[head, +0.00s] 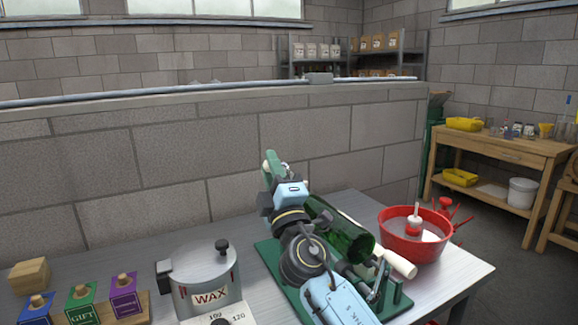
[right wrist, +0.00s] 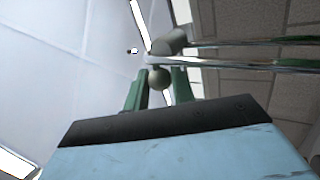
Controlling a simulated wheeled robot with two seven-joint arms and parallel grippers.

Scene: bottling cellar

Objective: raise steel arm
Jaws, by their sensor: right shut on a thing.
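My right gripper (head: 272,172) is raised above the green-based bench device (head: 268,255), its green fingers up near the wall. In the right wrist view its two green fingers (right wrist: 159,88) close around a grey ball knob (right wrist: 160,78) at the end of the steel arm (right wrist: 250,63), whose bright parallel rods run off to the right. In the head view my arm and gripper hide most of the steel arm. A dark green bottle (head: 345,235) lies tilted at the device, beside my arm. My left gripper is out of view.
A steel wax pot (head: 205,278) stands left of the device, with a wooden stamp rack (head: 140,308) and a wooden block (head: 29,274) further left. A red basin (head: 415,250) stands at right. A low block wall (head: 210,150) closes the table's back.

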